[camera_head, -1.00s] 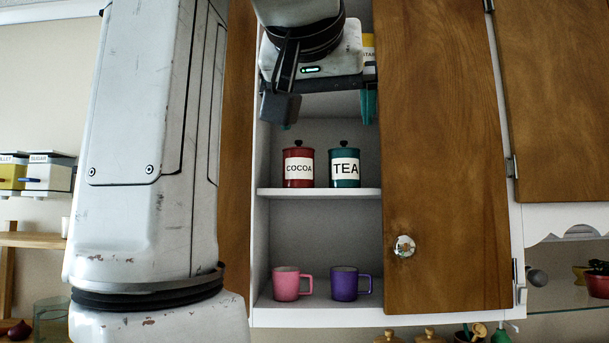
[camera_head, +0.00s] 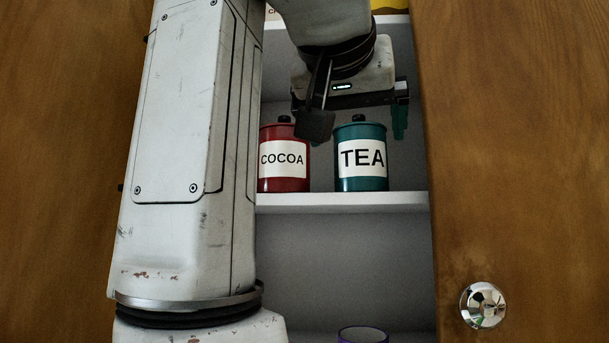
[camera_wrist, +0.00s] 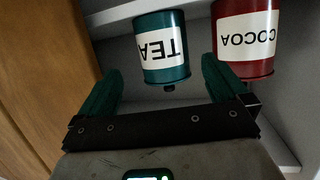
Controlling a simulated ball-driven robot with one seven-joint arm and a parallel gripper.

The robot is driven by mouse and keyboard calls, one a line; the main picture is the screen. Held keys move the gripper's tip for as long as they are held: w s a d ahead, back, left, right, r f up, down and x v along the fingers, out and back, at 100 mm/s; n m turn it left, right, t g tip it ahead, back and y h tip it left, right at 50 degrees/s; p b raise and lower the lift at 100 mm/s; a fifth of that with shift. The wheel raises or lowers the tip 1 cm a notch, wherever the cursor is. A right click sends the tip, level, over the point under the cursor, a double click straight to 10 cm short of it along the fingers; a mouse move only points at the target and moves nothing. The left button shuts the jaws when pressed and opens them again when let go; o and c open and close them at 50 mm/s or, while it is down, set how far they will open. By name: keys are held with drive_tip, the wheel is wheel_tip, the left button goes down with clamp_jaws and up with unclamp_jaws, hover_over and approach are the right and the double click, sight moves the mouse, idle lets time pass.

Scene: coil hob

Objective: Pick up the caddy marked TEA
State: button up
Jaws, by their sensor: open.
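The teal caddy marked TEA (camera_head: 361,178) stands upright on a white cupboard shelf, its dark knob on top. The red caddy marked COCOA (camera_head: 284,184) stands to its left, partly behind my arm. My gripper (camera_head: 357,125) is open and empty, in front of and above the TEA caddy's lid. The wrist view is upside down: the TEA caddy (camera_wrist: 163,70) appears between my two open fingers (camera_wrist: 158,72), apart from both, with the COCOA caddy (camera_wrist: 245,68) just beyond the right finger.
The shelf edge (camera_head: 345,201) runs below the caddies. A wooden door with a round knob (camera_head: 483,305) stands to the right of the opening. A purple mug's rim (camera_head: 362,333) shows on the lower shelf. A yellow item shows at the top.

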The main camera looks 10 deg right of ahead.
sight(360, 152)
drive_tip(key=p+x, duration=0.1)
drive_tip(key=x, duration=0.5)
drive_tip(key=shift+w+r+p, duration=0.15)
drive_tip(key=shift+r+p, duration=0.05)
drive_tip(key=shift+p, duration=0.15)
drive_tip(key=p+x, duration=0.1)
drive_tip(key=x, duration=0.2)
drive_tip(key=p+x, duration=0.1)
drive_tip(key=shift+w+d+r+p, duration=0.1)
drive_tip(key=shift+w+r+p, duration=0.2)
drive_tip(key=shift+w+p, duration=0.05)
drive_tip(key=shift+w+d+f, duration=0.15)
drive_tip(key=shift+w+f, duration=0.05)
drive_tip(key=shift+w, duration=0.05)
drive_tip(key=c, duration=1.5)
drive_tip(key=shift+o, duration=0.2)
drive_tip(key=shift+r, duration=0.1)
